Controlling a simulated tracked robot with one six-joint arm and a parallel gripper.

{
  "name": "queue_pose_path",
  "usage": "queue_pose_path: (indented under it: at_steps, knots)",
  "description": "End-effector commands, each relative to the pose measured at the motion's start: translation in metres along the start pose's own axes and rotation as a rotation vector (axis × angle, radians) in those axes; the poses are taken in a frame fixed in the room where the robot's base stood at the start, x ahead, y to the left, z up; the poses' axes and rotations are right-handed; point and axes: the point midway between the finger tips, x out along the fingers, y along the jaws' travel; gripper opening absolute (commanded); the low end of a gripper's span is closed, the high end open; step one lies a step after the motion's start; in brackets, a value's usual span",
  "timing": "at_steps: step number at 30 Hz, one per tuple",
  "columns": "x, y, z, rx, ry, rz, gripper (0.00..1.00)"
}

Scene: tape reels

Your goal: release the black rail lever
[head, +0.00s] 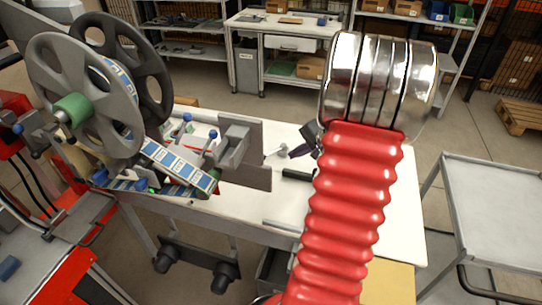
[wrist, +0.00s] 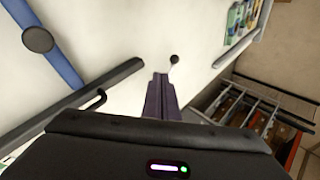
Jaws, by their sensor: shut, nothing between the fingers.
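My gripper (head: 298,151) hangs over the white table in the head view, its purple fingers shut and empty. In the wrist view the shut fingers (wrist: 161,96) point up the picture. A black rail (wrist: 112,82) lies on the table to their left, with a small bent black lever (wrist: 98,99) at its side. The fingers are right of that lever, with a gap in the picture. A small dark ball knob (wrist: 174,59) shows just beyond the fingertips; contact cannot be told. In the head view the black rail (head: 297,175) lies below the gripper, partly behind my arm.
A tape reel (head: 82,70) and a tape machine with blue-knobbed levers (head: 187,118) fill the table's left. A grey upright plate (head: 255,165) stands left of my gripper. In the wrist view a blue bar (wrist: 60,66) with a grey round knob (wrist: 38,39) lies at upper left.

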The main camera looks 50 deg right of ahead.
Motion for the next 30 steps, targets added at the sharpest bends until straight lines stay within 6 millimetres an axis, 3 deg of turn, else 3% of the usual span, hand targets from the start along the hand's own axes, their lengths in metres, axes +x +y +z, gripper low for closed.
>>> queue_pose_path:
  at_steps: [8, 27, 30]
  knots:
    - [0.013, -0.003, 0.003, -0.006, -0.006, 0.0, 0.0]
    - [0.104, -0.003, 0.005, -0.007, -0.01, 0.002, 0.0]
    - [0.115, -0.012, 0.004, -0.009, -0.008, 0.0, 0.0]
